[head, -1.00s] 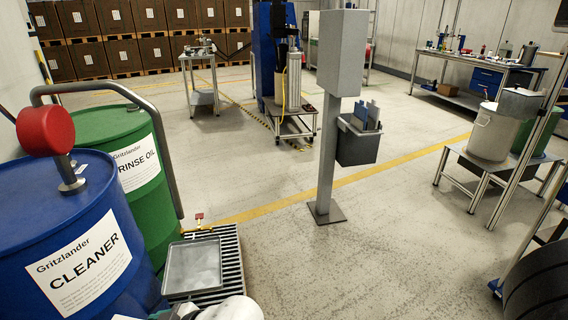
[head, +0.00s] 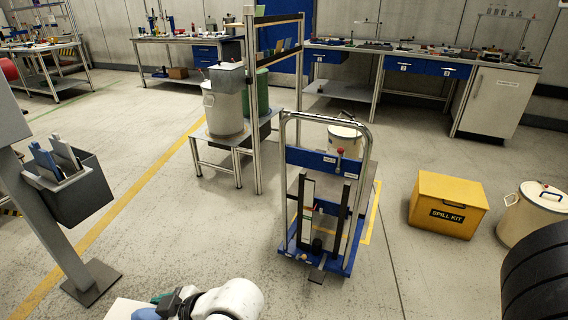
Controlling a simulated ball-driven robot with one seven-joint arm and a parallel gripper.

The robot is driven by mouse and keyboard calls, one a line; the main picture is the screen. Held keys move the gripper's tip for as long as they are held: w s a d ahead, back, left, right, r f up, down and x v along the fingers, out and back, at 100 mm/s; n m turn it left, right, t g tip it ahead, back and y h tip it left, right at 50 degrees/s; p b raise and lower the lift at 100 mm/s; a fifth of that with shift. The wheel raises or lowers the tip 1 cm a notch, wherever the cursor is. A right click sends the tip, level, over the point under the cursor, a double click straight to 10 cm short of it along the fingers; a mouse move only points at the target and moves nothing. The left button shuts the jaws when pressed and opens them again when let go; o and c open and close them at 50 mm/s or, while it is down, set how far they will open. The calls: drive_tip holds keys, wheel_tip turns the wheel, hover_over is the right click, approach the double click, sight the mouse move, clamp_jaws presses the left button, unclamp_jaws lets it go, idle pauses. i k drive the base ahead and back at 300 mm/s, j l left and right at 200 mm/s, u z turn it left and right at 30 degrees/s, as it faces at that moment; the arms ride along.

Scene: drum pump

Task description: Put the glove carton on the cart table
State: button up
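My gripper (head: 172,303) is at the bottom edge, left of centre, partly cut off and seen from behind my white wrist. A white box-like thing with blue and green parts, apparently the glove carton (head: 124,310), is at the gripper and cut off by the frame edge. The fingers are mostly hidden, but the carton stays with the gripper between the frames. A blue cart (head: 338,163) with a chrome push handle stands on the floor near the middle. Its table is largely hidden behind the handle frame.
A yellow spill kit box (head: 447,205) and a cream drum (head: 532,214) stand right of the cart. A metal stand with a large pot (head: 224,108) is behind it to the left. A grey post with a bin (head: 68,188) stands at left. Floor before the cart is clear.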

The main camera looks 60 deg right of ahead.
sight(330, 187)
drive_tip(key=k+z, duration=0.15)
drive_tip(key=z, duration=0.25)
drive_tip(key=k+l+z, duration=0.1)
drive_tip(key=z, duration=0.35)
drive_tip(key=k+l+z, duration=0.1)
drive_tip(key=z, duration=0.3)
drive_tip(key=i+l+z, duration=0.15)
drive_tip(key=l+z, duration=0.25)
drive_tip(key=i+j, duration=0.15)
drive_tip(key=i, duration=0.3)
drive_tip(key=i+j+z, duration=0.1)
drive_tip(key=i, duration=0.35)
drive_tip(key=i+j, duration=0.3)
drive_tip(key=j, duration=0.2)
